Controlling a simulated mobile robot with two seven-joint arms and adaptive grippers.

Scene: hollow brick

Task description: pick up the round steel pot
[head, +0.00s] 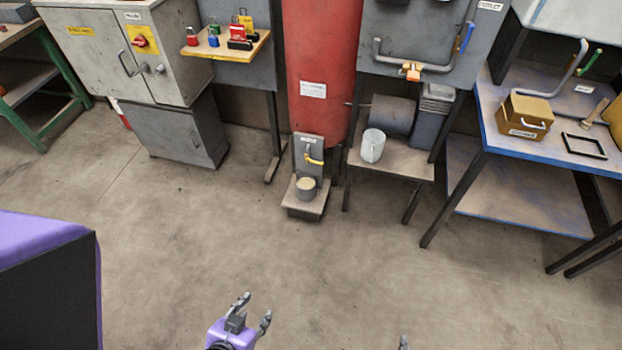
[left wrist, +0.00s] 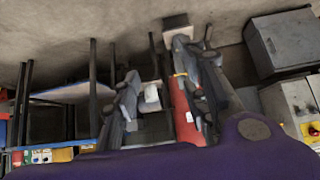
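A small round pot (head: 306,187) with grey sides and a pale top stands upright on a low stand (head: 316,210). It is below a yellow tap, in front of a red cylinder. My left gripper (head: 254,311) is open and empty at the bottom of the head view, well apart from the pot. In the left wrist view its two fingers (left wrist: 158,62) are spread, and I cannot make out the pot there. Only a fingertip of my right gripper (head: 403,342) shows at the bottom edge, so its state is unclear.
The red cylinder (head: 322,60) rises behind the pot. A pale jug (head: 373,145) stands on a low shelf (head: 405,163) to the right. A grey cabinet (head: 180,133) is at left, a blue-edged bench (head: 490,128) at right. The floor before the stand is clear.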

